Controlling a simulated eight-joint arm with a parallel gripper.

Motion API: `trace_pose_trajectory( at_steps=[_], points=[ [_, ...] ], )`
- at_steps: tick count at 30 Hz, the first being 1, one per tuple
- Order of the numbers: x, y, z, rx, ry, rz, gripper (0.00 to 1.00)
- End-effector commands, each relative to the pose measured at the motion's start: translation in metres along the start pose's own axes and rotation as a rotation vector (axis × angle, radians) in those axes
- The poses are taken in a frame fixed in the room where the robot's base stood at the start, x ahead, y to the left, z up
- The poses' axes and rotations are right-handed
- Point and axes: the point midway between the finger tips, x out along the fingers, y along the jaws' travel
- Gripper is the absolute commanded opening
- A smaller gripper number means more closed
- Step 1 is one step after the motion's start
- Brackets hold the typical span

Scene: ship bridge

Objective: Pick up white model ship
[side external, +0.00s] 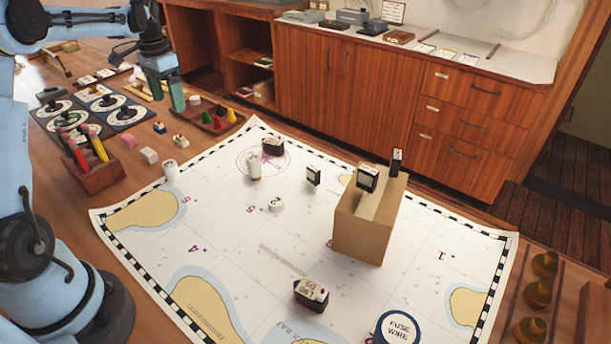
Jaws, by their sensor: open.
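No model ship that is plainly all white can be made out. A small ship-like piece (311,294) with a dark hull and a white, lettered top lies on the chart (225,240) near its front edge. A similar dark-and-white piece (272,147) lies at the back of the chart. A white upright piece (253,166) stands just in front of that one, and a low white piece (276,204) marked 2 lies nearer the middle. My gripper (166,98) is open and empty. It hangs at the upper left, apart from these pieces.
A cardboard box (362,235) stands on the chart with small black-framed pieces on or by it. A fuse wire tin (398,328) is at the front. A pen holder (97,172) and a tray of coloured pieces (232,118) flank the chart. The left chart is mostly clear.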

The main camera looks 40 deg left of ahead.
Motion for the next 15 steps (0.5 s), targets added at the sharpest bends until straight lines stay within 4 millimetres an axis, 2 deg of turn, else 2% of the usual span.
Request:
trace_pose_trajectory(
  at_steps=[9,15],
  points=[
    [0.05,0.0,-0.001,0.0,0.001,-0.001,0.9],
    [0.063,-0.001,-0.001,0.0,0.001,-0.001,0.9]
  ],
)
